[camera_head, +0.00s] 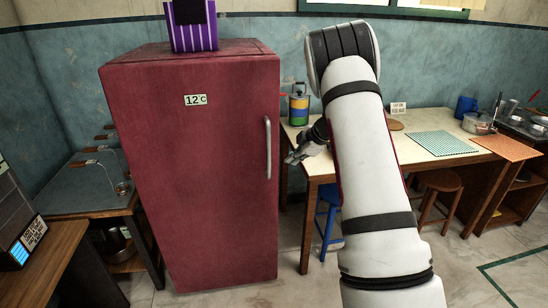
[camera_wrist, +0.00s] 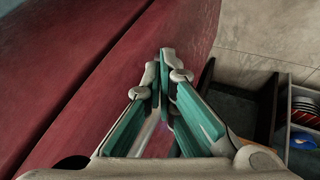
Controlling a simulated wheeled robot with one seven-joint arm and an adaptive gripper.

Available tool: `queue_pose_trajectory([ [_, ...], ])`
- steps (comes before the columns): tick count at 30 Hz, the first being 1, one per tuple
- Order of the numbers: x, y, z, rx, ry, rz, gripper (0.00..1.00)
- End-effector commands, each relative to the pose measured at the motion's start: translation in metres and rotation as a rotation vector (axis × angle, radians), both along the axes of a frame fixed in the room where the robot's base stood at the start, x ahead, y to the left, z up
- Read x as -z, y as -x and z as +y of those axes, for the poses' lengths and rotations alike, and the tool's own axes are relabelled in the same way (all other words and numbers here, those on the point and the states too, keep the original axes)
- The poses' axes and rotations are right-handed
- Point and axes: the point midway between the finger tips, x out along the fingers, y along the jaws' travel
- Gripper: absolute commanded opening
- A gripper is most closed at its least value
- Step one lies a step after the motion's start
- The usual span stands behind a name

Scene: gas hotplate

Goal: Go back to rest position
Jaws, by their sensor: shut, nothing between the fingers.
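My arm reaches up through the middle of the head view, bends at the top and comes back down. My gripper (camera_head: 293,158) hangs to the right of the red fridge (camera_head: 205,180), near its door handle (camera_head: 268,147), and looks apart from it. In the wrist view my gripper (camera_wrist: 164,62) has its fingers together with nothing between them. The red fridge surface (camera_wrist: 60,75) fills the left and middle behind the fingers. Part of the gripper's wrist is hidden behind my arm in the head view.
A wooden table (camera_head: 385,148) stands behind my arm with a striped canister (camera_head: 298,107), a green mat (camera_head: 436,143) and a pot (camera_head: 478,123). A blue stool (camera_head: 328,212) and a brown stool (camera_head: 440,183) stand beneath it. A counter (camera_head: 85,185) is left of the fridge. Floor is clear right.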

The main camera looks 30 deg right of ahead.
Motion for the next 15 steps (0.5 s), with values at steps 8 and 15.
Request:
queue_pose_trajectory([
  [8, -0.008, -0.001, 0.001, 0.008, 0.003, -0.013, 0.0],
  [15, -0.098, -0.021, 0.01, 0.157, 0.047, -0.188, 0.0],
])
